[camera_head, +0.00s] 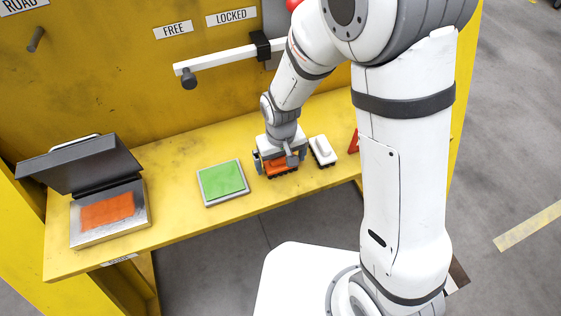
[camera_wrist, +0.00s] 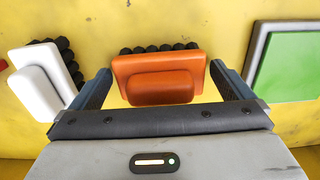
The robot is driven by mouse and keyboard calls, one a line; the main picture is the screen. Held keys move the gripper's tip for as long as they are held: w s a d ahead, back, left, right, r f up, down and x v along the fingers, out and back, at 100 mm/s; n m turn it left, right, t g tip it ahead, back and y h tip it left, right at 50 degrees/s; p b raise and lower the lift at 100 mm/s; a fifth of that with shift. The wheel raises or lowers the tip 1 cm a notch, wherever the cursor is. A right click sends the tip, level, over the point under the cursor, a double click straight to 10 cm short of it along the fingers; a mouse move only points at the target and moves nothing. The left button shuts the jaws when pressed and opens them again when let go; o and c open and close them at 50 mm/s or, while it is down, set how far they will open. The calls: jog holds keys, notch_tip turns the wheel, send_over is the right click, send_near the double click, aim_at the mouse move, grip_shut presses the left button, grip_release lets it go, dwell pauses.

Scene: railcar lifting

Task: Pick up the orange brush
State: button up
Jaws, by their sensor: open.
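The orange brush (camera_head: 281,169) stands on the yellow shelf, dark bristles down, partly hidden by my gripper in the head view. In the wrist view the orange brush (camera_wrist: 160,80) shows its flat body and raised handle, with a row of black bristles behind. My gripper (camera_head: 277,162) is over the brush. In the wrist view its two fingers (camera_wrist: 160,88) are open, one on each side of the brush, with gaps between the fingers and the brush. How low the fingertips reach beside the handle is hard to tell.
A white brush (camera_head: 322,151) stands close to the right. A green pad in a grey tray (camera_head: 207,203) lies to the left. An open box (camera_head: 146,222) with an orange pad is at the far left. A white lever bar (camera_head: 222,60) juts from the back wall.

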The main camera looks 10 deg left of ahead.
jog(key=shift+c, duration=0.3)
jog(key=c, duration=1)
jog(key=shift+r, duration=0.1)
notch_tip(320, 180, up, 10)
jog(key=shift+f+b, duration=0.1)
jog(key=shift+b, duration=0.2)
jog(key=o, duration=0.6)
jog(key=c, duration=0.4)
